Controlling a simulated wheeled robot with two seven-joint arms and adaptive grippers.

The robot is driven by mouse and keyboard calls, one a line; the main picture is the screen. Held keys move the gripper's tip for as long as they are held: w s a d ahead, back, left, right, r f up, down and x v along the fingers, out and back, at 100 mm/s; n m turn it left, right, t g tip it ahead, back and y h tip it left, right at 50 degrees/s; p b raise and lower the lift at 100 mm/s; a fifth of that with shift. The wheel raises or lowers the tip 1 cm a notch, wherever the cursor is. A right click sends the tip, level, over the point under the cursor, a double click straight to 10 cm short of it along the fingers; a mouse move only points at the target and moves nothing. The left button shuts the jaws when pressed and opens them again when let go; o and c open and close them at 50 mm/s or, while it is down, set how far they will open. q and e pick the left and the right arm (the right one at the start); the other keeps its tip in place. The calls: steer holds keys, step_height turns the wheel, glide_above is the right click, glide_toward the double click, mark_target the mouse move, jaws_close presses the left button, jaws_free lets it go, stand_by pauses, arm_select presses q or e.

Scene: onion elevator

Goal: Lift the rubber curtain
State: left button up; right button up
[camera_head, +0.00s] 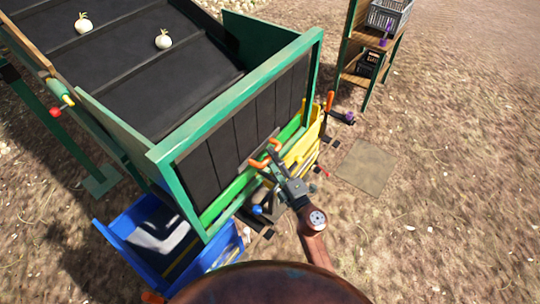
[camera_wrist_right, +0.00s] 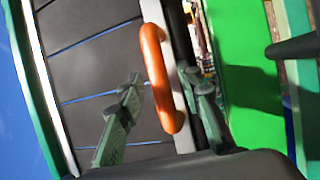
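The rubber curtain (camera_head: 235,135) hangs as dark vertical strips in the green frame at the elevator's near end. A pale bar (camera_wrist_right: 180,50) runs along its lower edge and carries an orange handle (camera_head: 258,163). The handle also shows in the right wrist view (camera_wrist_right: 157,75). My right gripper (camera_head: 268,168) is at the handle. Its two dark green fingers (camera_wrist_right: 163,88) are apart, with the handle between them; I cannot tell whether either touches it. The curtain hangs down.
Two white onions lie on the dark belt, one at the back left (camera_head: 83,23) and one nearer the middle (camera_head: 163,40). A blue crate (camera_head: 120,232) and a yellow crate (camera_head: 302,146) stand below the curtain. A wooden shelf (camera_head: 352,78) stands at the back right. Bare ground is free at right.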

steer(key=shift+w+a+r, duration=0.1)
steer(key=shift+w+a, duration=0.15)
steer(key=shift+w, duration=0.15)
steer(key=shift+c, duration=0.2)
jaws_close()
stand_by(0.3)
